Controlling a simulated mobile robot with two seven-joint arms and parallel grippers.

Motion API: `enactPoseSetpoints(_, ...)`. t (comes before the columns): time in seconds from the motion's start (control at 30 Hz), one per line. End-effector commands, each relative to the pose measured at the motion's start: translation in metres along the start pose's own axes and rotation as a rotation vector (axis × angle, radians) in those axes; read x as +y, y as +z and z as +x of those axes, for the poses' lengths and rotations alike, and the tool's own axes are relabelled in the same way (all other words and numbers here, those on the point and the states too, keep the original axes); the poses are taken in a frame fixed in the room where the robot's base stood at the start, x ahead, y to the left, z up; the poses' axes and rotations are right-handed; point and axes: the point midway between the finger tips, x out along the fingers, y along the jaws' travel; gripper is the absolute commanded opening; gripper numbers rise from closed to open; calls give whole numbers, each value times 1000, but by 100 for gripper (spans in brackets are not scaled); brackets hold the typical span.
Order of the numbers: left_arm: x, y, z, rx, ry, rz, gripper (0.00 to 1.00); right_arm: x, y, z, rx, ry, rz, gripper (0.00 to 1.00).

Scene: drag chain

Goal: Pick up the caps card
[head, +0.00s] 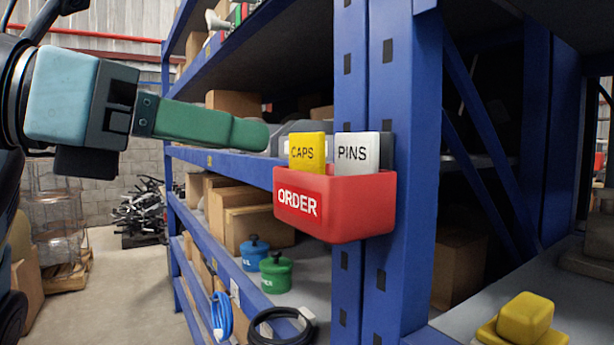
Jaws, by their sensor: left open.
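The caps card (304,153) is yellow and stands upright in the red ORDER box (345,212), its lower part hidden by the box's front wall. A white PINS card (357,153) stands just right of it in the same box. My left gripper (256,134), with green fingers, comes in from the left and points right. It is open and appears empty; one finger hides the other. Its tips are a little left of the caps card's top in the picture, with a small visible gap. My right gripper is not in view.
The ORDER box hangs on a blue rack upright (406,110). Shelves behind hold cardboard boxes (258,224), a blue pot (255,254) and a green pot (276,274). A yellow block (526,318) sits at the lower right. Open floor lies at the left.

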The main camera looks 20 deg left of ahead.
Motion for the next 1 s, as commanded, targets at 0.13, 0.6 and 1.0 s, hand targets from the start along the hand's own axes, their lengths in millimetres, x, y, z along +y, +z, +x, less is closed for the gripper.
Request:
enactPoseSetpoints(0.13,0,-1,16,3,-3,-1,76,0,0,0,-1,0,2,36)
enactPoseSetpoints(0.6,3,-1,57,3,-5,-2,76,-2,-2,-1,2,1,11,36)
enactPoseSetpoints(1.0,3,-2,70,1,-4,0,76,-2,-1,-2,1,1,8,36)
